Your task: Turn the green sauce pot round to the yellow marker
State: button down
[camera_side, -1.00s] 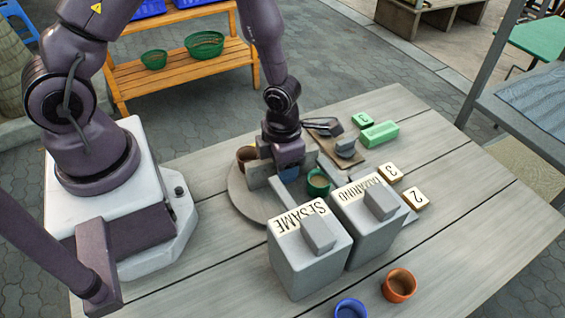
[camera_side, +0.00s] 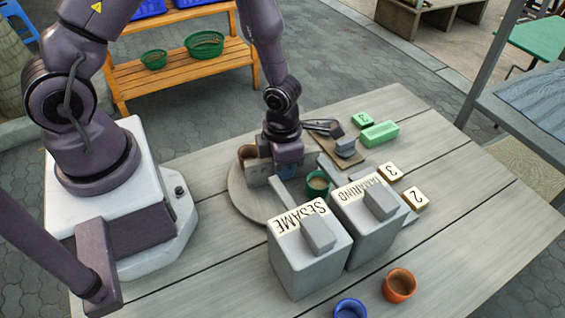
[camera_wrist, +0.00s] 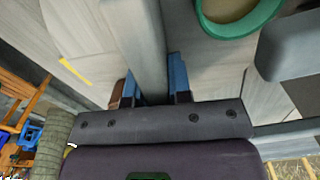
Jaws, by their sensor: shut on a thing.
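The green sauce pot (camera_side: 317,192) stands upright on the round grey turntable (camera_side: 240,200), to the right of my gripper (camera_side: 285,174) in the side view. In the wrist view its green rim (camera_wrist: 225,30) shows at the upper right. My gripper's blue fingers (camera_wrist: 155,86) are shut on a grey upright bar (camera_wrist: 146,45) of the turntable, not on the pot. A thin yellow stripe (camera_wrist: 75,72), perhaps the yellow marker, lies at the left in the wrist view. The lower part of the bar and much of the turntable are hidden.
A brown pot (camera_side: 247,153) stands on the turntable's far left. Two grey boxes, SESAME (camera_side: 308,262) and TAMARIND (camera_side: 365,235), stand close in front. Blocks marked 3 (camera_side: 389,173) and 2 (camera_side: 416,200) lie to the right. Orange (camera_side: 398,287) and blue (camera_side: 350,310) pots stand at the front.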

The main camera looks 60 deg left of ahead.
jog(key=shift+m, duration=5.8)
jog(key=c, duration=1)
grip_release()
jog(key=shift+c, duration=0.2)
jog(key=shift+n, duration=0.3)
